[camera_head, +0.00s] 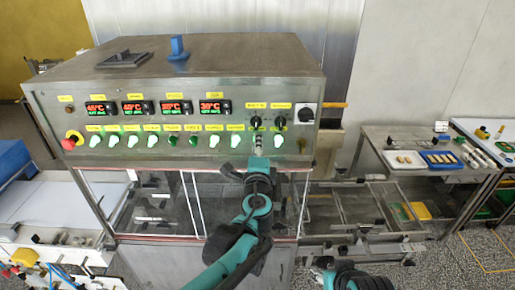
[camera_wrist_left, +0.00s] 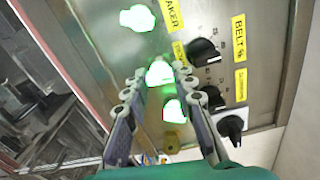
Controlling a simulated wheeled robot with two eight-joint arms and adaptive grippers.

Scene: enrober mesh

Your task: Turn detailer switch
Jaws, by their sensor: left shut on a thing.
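My left gripper (camera_head: 257,150) reaches up to the front panel of the steel machine in the head view. In the left wrist view its two fingers close around a green-lit switch (camera_wrist_left: 158,73), one finger on each side. The yellow label beside this switch is mostly hidden by a finger, so I cannot read its name. Another lit switch (camera_wrist_left: 138,18) is further up in the wrist view, and one more (camera_wrist_left: 173,110) is below, between the fingers. Part of my right arm shows at the bottom of the head view, without a clear view of its gripper.
Black dials (camera_wrist_left: 205,52) sit close to the fingers. A black rotary switch (camera_head: 305,115) is at the panel's right end. A red emergency button (camera_head: 73,139) is at the left end. Four-part temperature displays line the panel top. A table with trays (camera_head: 440,160) stands right.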

